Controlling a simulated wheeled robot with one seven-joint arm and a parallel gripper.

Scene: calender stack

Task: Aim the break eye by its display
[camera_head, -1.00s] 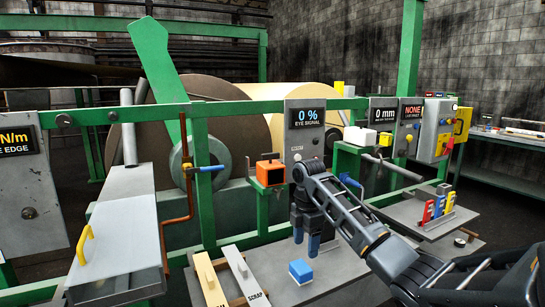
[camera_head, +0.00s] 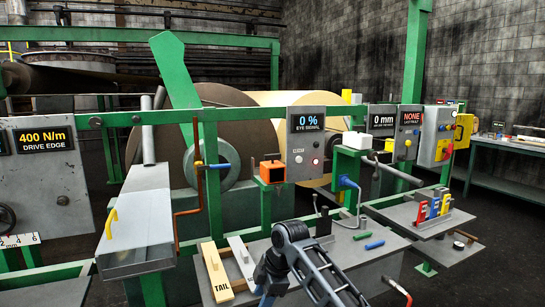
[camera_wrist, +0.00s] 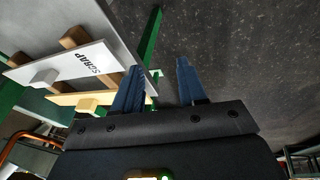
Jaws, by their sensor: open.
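The eye signal display (camera_head: 309,122) reads 0 % on a grey panel on the green rail, with a red light below. An orange box (camera_head: 272,171) hangs left of it. A white box (camera_head: 357,140) sits on a green bracket to its right, with a blue part (camera_head: 346,184) below. I cannot tell which of these is the break eye. My gripper (camera_head: 265,292) is low over the front of the bench, well below the display and apart from both boxes. In the wrist view my gripper (camera_wrist: 159,68) is open, with nothing between its fingers.
The yellow TAIL plate (camera_head: 215,272) and white SCRAP plate (camera_head: 242,255) lie left of my gripper; the SCRAP plate also shows in the wrist view (camera_wrist: 60,48). Green (camera_head: 362,236) and blue (camera_head: 374,245) sticks lie on the bench to the right. Colored tags (camera_head: 434,207) stand farther right.

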